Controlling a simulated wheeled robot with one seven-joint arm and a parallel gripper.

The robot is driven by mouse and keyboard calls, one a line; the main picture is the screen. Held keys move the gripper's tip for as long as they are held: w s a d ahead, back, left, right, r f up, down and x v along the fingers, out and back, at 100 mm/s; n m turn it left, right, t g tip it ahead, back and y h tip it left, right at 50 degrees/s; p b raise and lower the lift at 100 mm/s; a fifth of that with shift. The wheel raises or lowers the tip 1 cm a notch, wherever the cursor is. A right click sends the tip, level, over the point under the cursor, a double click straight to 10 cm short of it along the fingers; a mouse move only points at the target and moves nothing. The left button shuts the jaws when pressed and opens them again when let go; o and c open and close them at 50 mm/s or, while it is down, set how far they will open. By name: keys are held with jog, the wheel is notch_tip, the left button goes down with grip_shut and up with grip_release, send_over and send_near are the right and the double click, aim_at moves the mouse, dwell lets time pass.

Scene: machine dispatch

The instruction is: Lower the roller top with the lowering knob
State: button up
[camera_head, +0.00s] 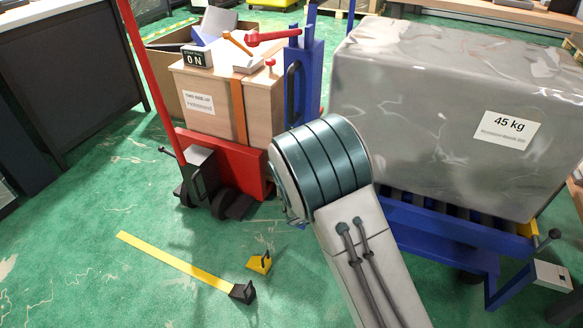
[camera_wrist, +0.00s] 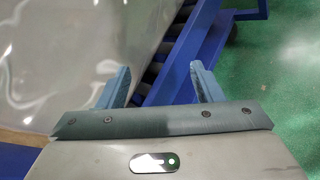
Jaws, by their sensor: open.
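The blue roller top (camera_head: 455,218) with dark rollers stands at the right in the head view, bearing a large grey wrapped load (camera_head: 415,110) labelled 45 kg. A small red knob (camera_head: 270,63) shows beside the blue upright (camera_head: 304,80), under a red lever (camera_head: 270,37). A dark knob (camera_head: 548,238) also sticks out at the frame's right end. I cannot tell for certain which is the lowering knob. In the wrist view my gripper (camera_wrist: 161,84) is open and empty. The blue frame (camera_wrist: 195,45) and rollers show beyond its fingers. My arm hides the gripper in the head view.
A red hand truck (camera_head: 215,155) with a strapped wooden crate (camera_head: 225,108) stands left of the roller cart. A yellow strip (camera_head: 175,260) and a small yellow piece (camera_head: 259,262) lie on the green floor. Floor at the lower left is mostly clear.

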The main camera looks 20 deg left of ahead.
jog(key=s+a+f+n+t+y+p, duration=0.1)
jog(key=a+f+n+t+y, duration=0.3)
jog(key=a, duration=0.4)
jog(key=a+f+n+t+y, duration=0.1)
jog(key=a+n+y, duration=0.2)
jog(key=a+n, duration=0.35)
jog(key=s+a+f+n+t+y+p, duration=0.1)
jog(key=a+f+n+t+y, duration=0.25)
jog(key=a, duration=0.65)
jog(key=w+b, duration=0.1)
jog(key=w, duration=0.3)
jog(key=w+b, duration=0.2)
jog(key=w, duration=0.3)
jog(key=w+r+b, duration=0.1)
jog(key=w, duration=0.3)
jog(key=shift+w+b, duration=0.35)
jog(key=shift+w, duration=0.05)
jog(key=shift+a, duration=0.1)
jog(key=c, duration=1)
